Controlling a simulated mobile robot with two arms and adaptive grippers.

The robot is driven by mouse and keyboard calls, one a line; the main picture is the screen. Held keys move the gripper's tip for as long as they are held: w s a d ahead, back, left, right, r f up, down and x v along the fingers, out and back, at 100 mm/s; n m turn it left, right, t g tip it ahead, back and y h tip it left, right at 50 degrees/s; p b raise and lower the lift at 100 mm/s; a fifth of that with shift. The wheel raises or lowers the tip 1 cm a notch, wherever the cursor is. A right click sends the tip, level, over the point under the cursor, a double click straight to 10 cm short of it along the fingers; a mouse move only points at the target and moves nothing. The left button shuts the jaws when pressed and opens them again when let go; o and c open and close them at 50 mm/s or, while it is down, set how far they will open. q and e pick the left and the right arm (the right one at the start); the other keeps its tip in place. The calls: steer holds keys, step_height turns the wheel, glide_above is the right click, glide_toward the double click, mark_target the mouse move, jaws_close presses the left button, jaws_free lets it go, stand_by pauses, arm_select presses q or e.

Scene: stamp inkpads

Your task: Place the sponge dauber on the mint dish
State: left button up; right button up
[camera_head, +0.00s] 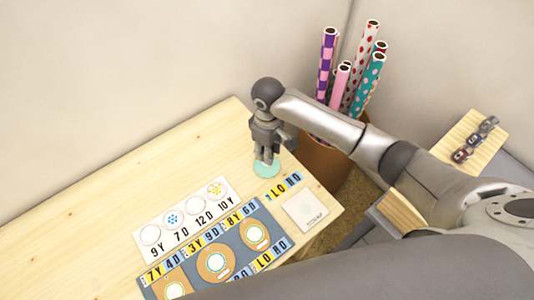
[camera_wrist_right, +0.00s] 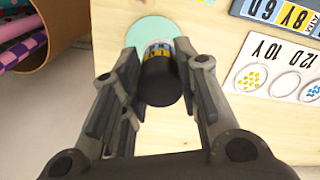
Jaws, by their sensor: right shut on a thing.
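The sponge dauber (camera_wrist_right: 160,80) has a dark cylindrical body and a white, blue and yellow labelled band. My right gripper (camera_wrist_right: 160,92) is shut on it, one finger on each side. The mint dish (camera_wrist_right: 141,30) is a flat round pale-green disc on the table; the dauber overlaps it in the right wrist view. In the head view my right gripper (camera_head: 265,158) points down over the mint dish (camera_head: 267,170), and the fingers hide most of the dauber. I cannot tell whether the dauber touches the dish. My left gripper is not in view.
A white card with circles (camera_head: 180,217) and a blue-grey board (camera_head: 207,236) with round brown pads lie nearby. A white square (camera_head: 305,210) lies near the table's right edge. A brown bin (camera_head: 323,165) of patterned rolls stands beyond it. The table's left is clear.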

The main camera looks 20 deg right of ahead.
steer(key=shift+w+f, duration=0.6)
steer(key=shift+f, duration=0.1)
steer(key=shift+w+f, duration=0.1)
steer(key=shift+f, duration=1.55)
steer(key=shift+d+f, duration=0.1)
steer(key=shift+f, duration=0.1)
steer(key=o, duration=0.9)
steer(key=shift+r, duration=0.1)
step_height(320, 180, up, 12)
steer(key=shift+r+b, duration=0.1)
steer(key=shift+b, duration=0.2)
